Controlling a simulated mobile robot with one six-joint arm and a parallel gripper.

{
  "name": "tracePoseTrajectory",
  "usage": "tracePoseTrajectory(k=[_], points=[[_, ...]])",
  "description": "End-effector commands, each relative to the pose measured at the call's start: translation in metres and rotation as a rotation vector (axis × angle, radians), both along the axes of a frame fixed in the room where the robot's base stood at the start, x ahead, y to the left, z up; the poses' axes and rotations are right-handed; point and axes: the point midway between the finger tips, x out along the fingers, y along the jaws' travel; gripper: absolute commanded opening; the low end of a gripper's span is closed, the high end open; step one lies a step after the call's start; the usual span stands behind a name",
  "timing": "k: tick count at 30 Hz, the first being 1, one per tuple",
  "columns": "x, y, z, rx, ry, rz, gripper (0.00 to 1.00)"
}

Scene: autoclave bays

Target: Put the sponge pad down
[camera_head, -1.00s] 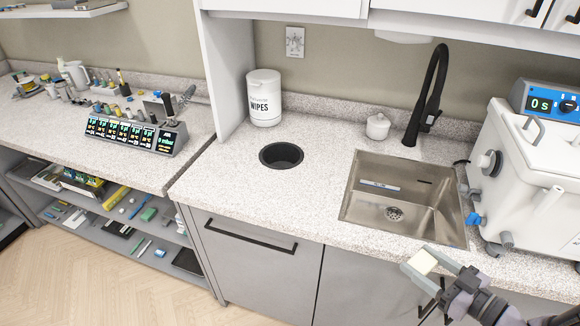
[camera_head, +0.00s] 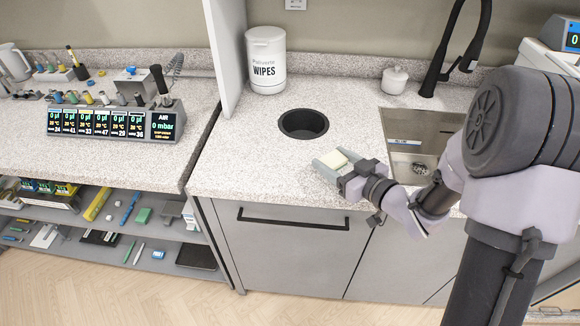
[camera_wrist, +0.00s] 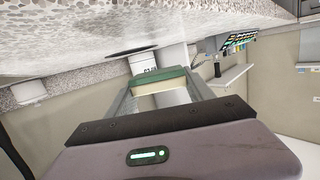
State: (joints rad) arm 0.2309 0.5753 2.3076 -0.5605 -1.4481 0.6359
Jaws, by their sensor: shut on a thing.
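The sponge pad (camera_head: 335,159) is a small block, cream on the side seen in the head view. In the wrist view the sponge pad (camera_wrist: 159,83) shows a cream body with a green layer along one side. My gripper (camera_head: 332,162) is shut on it, with one finger on each side. In the head view they appear over the front part of the speckled counter (camera_head: 255,165), between the round black opening and the sink. I cannot tell how high above the counter the pad is.
A round black opening (camera_head: 303,123) is set in the counter behind my gripper. A white wipes tub (camera_head: 266,62) and a small white jar (camera_head: 394,80) stand at the back. The steel sink (camera_head: 405,147) is to the right, partly hidden by my arm. Counter left of my gripper is clear.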

Motion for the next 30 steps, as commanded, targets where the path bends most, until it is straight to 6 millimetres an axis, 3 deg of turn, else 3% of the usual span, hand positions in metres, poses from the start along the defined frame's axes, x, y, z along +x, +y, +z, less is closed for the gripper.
tracePoseTrajectory(k=[3, 6, 14, 18, 28, 29, 30], points=[[0.016, 0.041, -0.009, -0.001, -0.002, 0.007, 0.24], [0.027, 0.067, -0.011, -0.001, -0.002, 0.006, 0.24], [0.042, 0.100, -0.012, 0.000, -0.002, 0.004, 0.24], [0.042, 0.098, -0.048, -0.001, 0.003, 0.001, 0.24], [0.042, 0.098, -0.048, -0.001, 0.000, 0.001, 0.24], [0.042, 0.098, -0.048, -0.001, 0.000, 0.001, 0.65], [0.042, 0.098, -0.048, -0.001, 0.000, 0.001, 0.73]])
